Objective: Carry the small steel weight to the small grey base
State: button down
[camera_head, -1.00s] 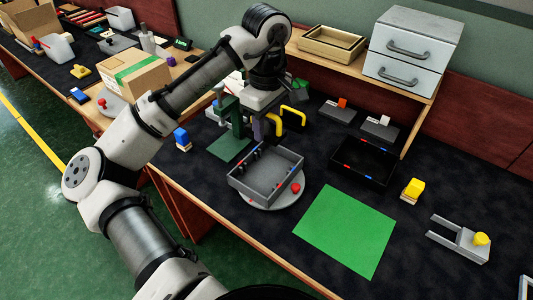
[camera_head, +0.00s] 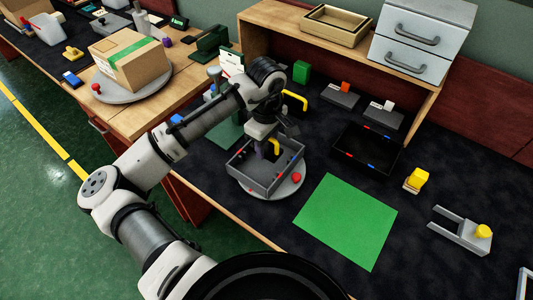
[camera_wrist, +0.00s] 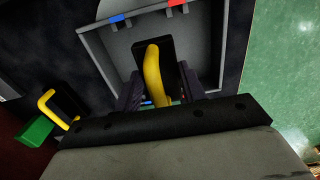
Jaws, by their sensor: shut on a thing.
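My gripper (camera_head: 269,148) points down over the grey tray (camera_head: 246,180), which stands on a round grey turntable. It is shut on a black block with a yellow handle (camera_head: 275,146). In the wrist view the handle (camera_wrist: 154,76) lies between the two dark fingers, with the tray (camera_wrist: 115,42) behind it. I cannot tell whether the block touches the tray floor. No plain steel weight can be made out. Two small grey bases stand at the back, one with an orange block (camera_head: 345,87) and one with a white block (camera_head: 388,105). I cannot tell which base is meant.
A black tray (camera_head: 365,150) and a green mat (camera_head: 347,218) lie to the right. A second yellow handle (camera_head: 295,100) stands behind my gripper. A grey fork-shaped piece (camera_head: 463,234) is at far right. Shelf and drawers (camera_head: 415,45) rise behind. Bare dark table lies around the mat.

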aim_at(267, 163)
jog(key=shift+f, duration=2.6)
jog(key=shift+f, duration=0.1)
jog(key=c, duration=0.8)
grip_release()
jog(key=shift+c, duration=0.2)
